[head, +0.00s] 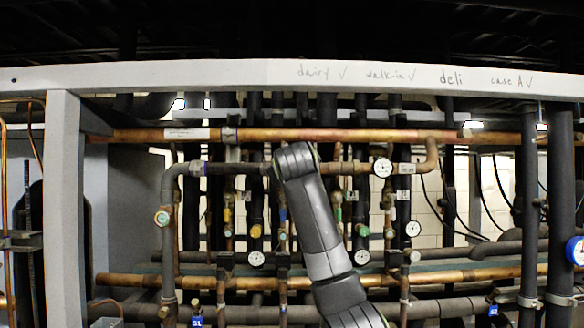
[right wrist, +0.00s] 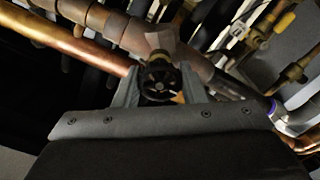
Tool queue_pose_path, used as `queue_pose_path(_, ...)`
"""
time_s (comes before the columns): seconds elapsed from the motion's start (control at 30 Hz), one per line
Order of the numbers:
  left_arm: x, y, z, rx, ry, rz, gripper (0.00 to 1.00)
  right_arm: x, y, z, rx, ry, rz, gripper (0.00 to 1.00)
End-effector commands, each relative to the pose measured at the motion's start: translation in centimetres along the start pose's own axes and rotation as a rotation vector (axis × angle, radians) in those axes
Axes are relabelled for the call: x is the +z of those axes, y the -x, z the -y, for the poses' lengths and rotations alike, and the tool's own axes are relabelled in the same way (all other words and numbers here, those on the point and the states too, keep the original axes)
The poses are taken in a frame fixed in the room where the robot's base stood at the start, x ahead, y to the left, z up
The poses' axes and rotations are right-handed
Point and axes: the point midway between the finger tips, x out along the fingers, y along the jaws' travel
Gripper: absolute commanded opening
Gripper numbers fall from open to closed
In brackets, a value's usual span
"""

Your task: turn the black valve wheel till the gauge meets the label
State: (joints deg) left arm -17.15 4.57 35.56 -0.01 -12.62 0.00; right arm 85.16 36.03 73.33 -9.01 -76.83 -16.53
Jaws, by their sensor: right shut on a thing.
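In the right wrist view the black valve wheel (right wrist: 160,80) sits on a brass valve stem below a thick pipe. My right gripper (right wrist: 160,86) has one finger on each side of the wheel and is shut on it. In the head view my right arm reaches up from the bottom, and its wrist covers the wheel and the fingers. A round white gauge (head: 382,167) is on the pipe to the right of my wrist. A small white label (head: 406,168) is just right of it; its writing and the needle are too small to read. My left gripper is not in view.
A pale beam (head: 230,76) with handwritten names crosses the top. Copper pipes (head: 350,134) and dark vertical pipes crowd the rack. Other gauges (head: 256,258) sit lower. A blue-rimmed gauge (head: 577,251) is at the right edge. There is little free room around my right wrist.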

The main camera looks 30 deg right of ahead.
Motion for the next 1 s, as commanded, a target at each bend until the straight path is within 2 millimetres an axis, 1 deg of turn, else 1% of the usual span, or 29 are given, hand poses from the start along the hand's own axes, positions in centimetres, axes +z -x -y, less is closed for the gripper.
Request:
queue_pose_path(0.13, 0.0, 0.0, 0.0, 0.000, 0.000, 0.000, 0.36, -0.1, 0.0, -0.1, 0.001, -0.002, -0.003, 0.15)
queue_pose_path(0.17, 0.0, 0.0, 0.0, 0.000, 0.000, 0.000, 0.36, -0.1, 0.0, -0.1, 0.001, -0.002, -0.003, 0.39)
queue_pose_path(0.3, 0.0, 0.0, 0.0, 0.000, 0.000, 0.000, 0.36, -0.1, 0.0, -0.1, 0.001, -0.002, -0.003, 0.57)
queue_pose_path(0.33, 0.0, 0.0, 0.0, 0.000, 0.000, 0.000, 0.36, -0.1, 0.0, 0.0, 0.001, -0.002, -0.002, 0.59)
queue_pose_path(0.6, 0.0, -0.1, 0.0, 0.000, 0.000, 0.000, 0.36, 0.0, 0.1, 0.0, 0.000, -0.002, -0.001, 0.59)
queue_pose_path(0.73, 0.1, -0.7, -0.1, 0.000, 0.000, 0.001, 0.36, 0.1, 0.8, 0.1, 0.000, -0.002, -0.002, 0.59)
queue_pose_path(0.87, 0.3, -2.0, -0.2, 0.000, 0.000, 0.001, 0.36, 0.3, 2.6, 0.2, 0.001, -0.004, -0.006, 0.59)
queue_pose_path(1.0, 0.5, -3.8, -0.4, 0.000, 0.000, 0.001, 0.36, 0.3, 5.5, 0.4, 0.000, -0.004, -0.008, 0.59)
